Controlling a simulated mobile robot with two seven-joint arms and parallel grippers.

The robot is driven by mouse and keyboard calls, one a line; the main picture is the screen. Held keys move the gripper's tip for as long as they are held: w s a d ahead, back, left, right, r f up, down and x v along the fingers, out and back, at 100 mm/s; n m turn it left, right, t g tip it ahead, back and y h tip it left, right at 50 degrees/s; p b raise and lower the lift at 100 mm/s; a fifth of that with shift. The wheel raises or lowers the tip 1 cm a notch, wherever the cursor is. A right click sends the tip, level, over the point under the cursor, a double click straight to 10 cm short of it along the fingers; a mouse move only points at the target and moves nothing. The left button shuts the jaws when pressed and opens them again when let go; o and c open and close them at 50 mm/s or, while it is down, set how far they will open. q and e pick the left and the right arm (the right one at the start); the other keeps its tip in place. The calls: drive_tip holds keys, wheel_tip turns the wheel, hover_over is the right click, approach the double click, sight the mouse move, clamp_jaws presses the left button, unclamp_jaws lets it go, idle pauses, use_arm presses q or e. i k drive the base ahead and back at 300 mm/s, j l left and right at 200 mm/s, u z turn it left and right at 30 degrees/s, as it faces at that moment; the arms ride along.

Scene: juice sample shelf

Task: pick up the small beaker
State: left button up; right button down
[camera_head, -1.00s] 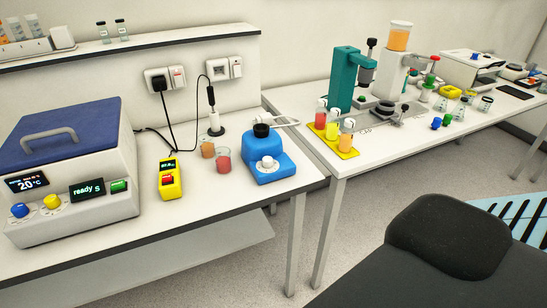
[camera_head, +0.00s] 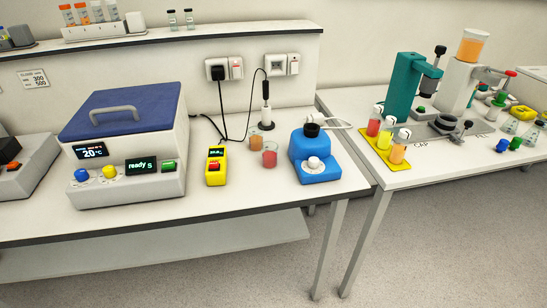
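Neither of my grippers is in view.
The yellow meter (camera_head: 216,165) is left of the beakers and the blue device (camera_head: 314,158) right. A cable runs behind them near a black-tipped upright tool (camera_head: 266,112). Sample bottles stand on a yellow tray (camera_head: 386,160) at right.

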sight(269, 148)
drive_tip(key=i+l, duration=0.1)
drive_tip(key=l, duration=0.25)
drive_tip(key=i+l, duration=0.1)
drive_tip(key=l, duration=0.2)
drive_tip(key=i+l, duration=0.1)
drive_tip(key=l, duration=0.25)
drive_tip(key=i+l+z, duration=0.1)
drive_tip(key=l, duration=0.25)
